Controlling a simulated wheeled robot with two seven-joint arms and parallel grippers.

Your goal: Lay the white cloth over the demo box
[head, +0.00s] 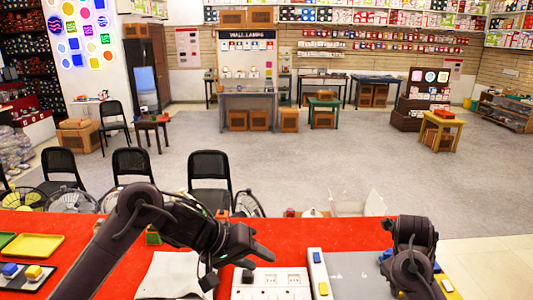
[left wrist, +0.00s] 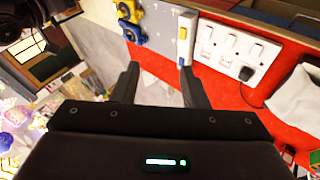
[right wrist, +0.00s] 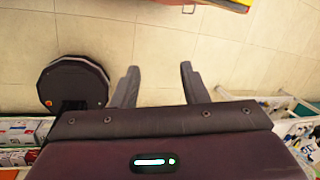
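The white cloth (head: 172,275) lies on the red table at the front, left of a white socket panel (head: 270,278). In the left wrist view the cloth (left wrist: 298,103) lies beside the socket panel (left wrist: 228,50), which has a black plug in it. A grey box or board (head: 350,278) with blue and yellow parts stands right of the panel. I cannot tell for certain which is the demo box. My left gripper (head: 262,255) is open and empty above the socket panel. My right gripper (right wrist: 158,82) is open and empty, over pale floor tiles.
The red table (head: 300,232) has yellow and green trays (head: 35,246) at the left and small blue and yellow blocks (head: 22,272) in front of them. Black chairs (head: 210,178) stand behind the table.

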